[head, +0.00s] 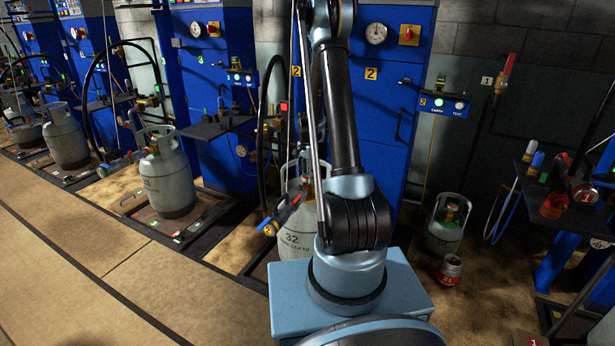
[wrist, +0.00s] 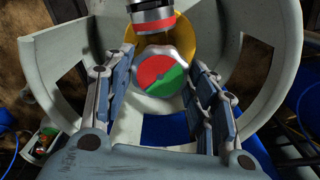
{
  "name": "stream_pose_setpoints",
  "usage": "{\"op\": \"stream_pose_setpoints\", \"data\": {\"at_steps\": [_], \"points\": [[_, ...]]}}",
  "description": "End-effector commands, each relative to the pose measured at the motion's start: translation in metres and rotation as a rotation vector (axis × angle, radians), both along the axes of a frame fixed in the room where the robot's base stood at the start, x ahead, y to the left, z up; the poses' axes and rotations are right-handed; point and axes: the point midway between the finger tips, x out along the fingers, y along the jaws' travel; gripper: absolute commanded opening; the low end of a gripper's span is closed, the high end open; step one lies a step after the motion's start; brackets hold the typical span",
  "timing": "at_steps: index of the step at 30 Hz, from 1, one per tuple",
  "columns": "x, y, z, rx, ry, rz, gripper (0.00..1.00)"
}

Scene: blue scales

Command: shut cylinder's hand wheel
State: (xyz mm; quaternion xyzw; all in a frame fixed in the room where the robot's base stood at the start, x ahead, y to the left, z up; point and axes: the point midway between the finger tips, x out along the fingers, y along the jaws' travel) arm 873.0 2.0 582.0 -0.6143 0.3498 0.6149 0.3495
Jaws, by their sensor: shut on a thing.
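The hand wheel (wrist: 162,80) shows in the wrist view. It is a silver lobed knob with a red and green face, inside the pale collar (wrist: 270,55) of a cylinder. My gripper (wrist: 160,62) has one finger on each side of the wheel, closed on its rim. In the head view the grey cylinder marked 32 (head: 296,242) stands behind my arm, which hides part of its top. My gripper cannot be made out there.
A silver and black fitting with a red band (wrist: 152,12) sits just beyond the wheel. A hose coupling tagged 2 (head: 270,226) hangs by the cylinder. More cylinders (head: 167,182) stand on scales at left. A small cylinder (head: 446,228) stands at right. Open floor (head: 70,240) lies at left.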

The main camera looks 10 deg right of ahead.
Motion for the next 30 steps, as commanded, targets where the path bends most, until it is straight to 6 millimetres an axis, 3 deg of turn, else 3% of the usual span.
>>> {"op": "stream_pose_setpoints", "data": {"at_steps": [15,30], "points": [[0.0004,0.0,0.0,-0.001,-0.001,-0.427,0.28],[0.0004,0.0,0.0,0.0,-0.001,-0.578,0.28]]}}
